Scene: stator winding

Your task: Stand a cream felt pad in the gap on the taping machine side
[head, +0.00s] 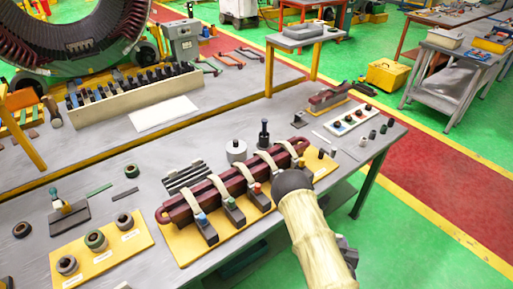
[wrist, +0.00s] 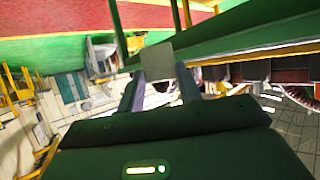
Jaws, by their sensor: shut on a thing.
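In the wrist view, my gripper (wrist: 158,88) is shut on a flat, pale grey-beige pad (wrist: 158,63), which stands out between the fingertips. It looks like the felt pad, though its colour is dull here. In the head view, my dark gripper (head: 290,182) is at the right end of the maroon coil bar (head: 240,178); its fingertips and the pad are hidden behind the wrist and arm. The bar lies on a yellow board (head: 196,248), with cream straps over it. I cannot make out the gap or whether the pad touches anything.
Clamps with coloured knobs (head: 233,208) line the bar's front. A white tray of small parts (head: 352,121) lies to the right. A yellow board with rings (head: 97,248) is at front left.

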